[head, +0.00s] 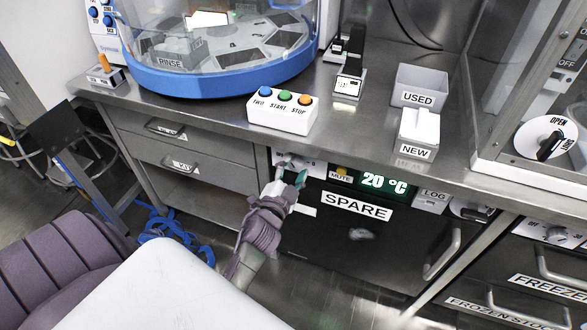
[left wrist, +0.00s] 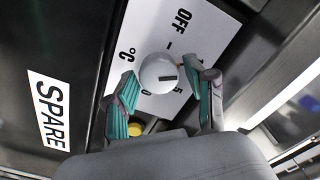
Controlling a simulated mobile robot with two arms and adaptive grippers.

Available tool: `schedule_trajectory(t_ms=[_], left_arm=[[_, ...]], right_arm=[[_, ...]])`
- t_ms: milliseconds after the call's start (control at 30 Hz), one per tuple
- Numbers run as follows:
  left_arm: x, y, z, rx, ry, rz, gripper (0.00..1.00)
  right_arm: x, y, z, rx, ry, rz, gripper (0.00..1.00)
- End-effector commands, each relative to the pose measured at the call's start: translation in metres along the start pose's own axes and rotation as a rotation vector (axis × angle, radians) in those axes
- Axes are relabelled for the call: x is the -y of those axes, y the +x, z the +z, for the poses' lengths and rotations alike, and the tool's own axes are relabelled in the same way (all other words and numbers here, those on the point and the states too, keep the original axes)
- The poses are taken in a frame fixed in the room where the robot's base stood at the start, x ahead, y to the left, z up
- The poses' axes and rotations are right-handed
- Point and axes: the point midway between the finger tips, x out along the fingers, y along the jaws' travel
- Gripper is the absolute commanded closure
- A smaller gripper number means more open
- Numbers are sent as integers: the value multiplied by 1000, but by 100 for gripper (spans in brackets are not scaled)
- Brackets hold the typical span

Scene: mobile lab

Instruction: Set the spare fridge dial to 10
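The spare fridge (head: 350,240) has a dark front with a SPARE label and a green display (head: 384,183) reading 20 °C. Its white dial panel (head: 317,168) is partly covered by my left gripper (head: 290,176). In the left wrist view the round white dial (left wrist: 157,72) has a dark mark on its face and OFF printed beside it; the other numbers are partly hidden. My left gripper (left wrist: 160,70) is open, one teal finger on each side of the dial. Whether the fingers touch it I cannot tell. My right gripper is not in view.
A yellow MUTE button (head: 342,172) sits beside the display. Above, the steel counter (head: 215,118) holds a three-button box (head: 283,112) and USED and NEW bins. Drawers (head: 180,140) are at left; the FREEZER unit (head: 545,275) is at right.

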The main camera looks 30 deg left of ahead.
Motion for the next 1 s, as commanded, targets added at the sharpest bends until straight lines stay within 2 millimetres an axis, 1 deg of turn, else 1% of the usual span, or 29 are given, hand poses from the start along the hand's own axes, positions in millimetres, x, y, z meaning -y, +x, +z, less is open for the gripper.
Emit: schedule_trajectory(t_ms=[233, 367, 467, 700, 800, 900, 1000], left_arm=[[-1, 0, 1, 3, 0, 2, 34], [-1, -4, 2, 4, 0, 3, 34], [-2, -15, 2, 5, -1, 4, 34], [-1, -56, 2, 6, -1, 3, 34], [-1, -67, 2, 4, -1, 3, 34], [-1, -74, 1, 3, -1, 2, 34], [-1, -76, 1, 2, -1, 1, 34]], right_arm=[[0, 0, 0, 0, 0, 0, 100], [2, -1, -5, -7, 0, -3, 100], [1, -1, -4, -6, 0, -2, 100], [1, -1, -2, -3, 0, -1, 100], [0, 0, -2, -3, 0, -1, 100], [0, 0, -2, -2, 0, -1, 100], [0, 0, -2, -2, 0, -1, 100]])
